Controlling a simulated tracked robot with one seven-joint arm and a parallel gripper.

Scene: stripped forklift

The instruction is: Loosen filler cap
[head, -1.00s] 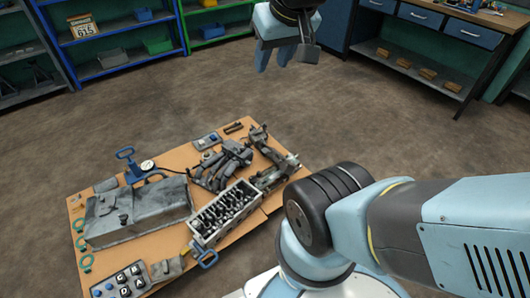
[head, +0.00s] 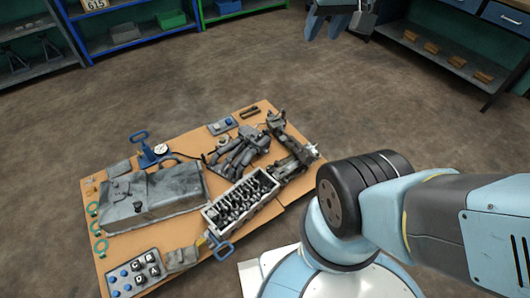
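A grey, worn metal tank (head: 165,197) lies on the left part of a wooden table. Small dark fittings (head: 138,207) stand on its top; one may be the filler cap, but they are too small to tell. My gripper (head: 327,27) is at the top edge of the head view, high and far to the right of the tank, partly cut off by the frame. Its two blue fingers point down with a gap between them and nothing visible in it.
The wooden table (head: 107,264) also carries an open engine block (head: 240,203), grey manifold parts (head: 240,153), a blue-handled pump with gauge (head: 145,150), a lettered button panel (head: 133,273) and green rings (head: 98,228). Shelves and a workbench stand behind. Floor between is clear.

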